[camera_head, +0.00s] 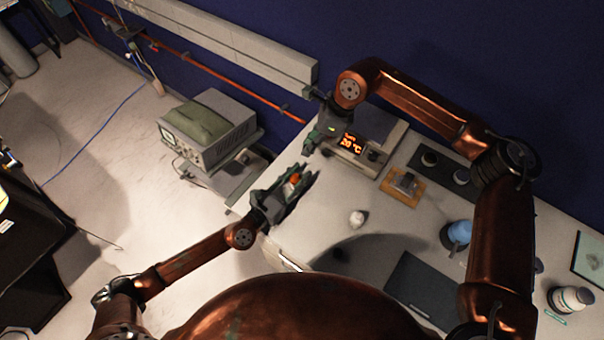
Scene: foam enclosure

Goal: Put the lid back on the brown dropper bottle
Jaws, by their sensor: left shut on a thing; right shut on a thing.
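My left gripper (298,187) is low over the left end of the bench, shut on a small orange-brown thing (293,180) that looks like the dropper bottle; the fingers cover most of it. My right gripper (309,146) is above and slightly right of the left one, beside the hot plate, pointing down and left. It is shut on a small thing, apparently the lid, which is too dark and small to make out. The two grippers are close but apart.
A hot plate with a lit orange display (349,145) stands right of my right gripper. A small white object (357,218), an orange-brown pad (402,187), a blue-topped item (459,232) and a white-capped bottle (570,298) are on the bench. A grey instrument (208,130) stands left.

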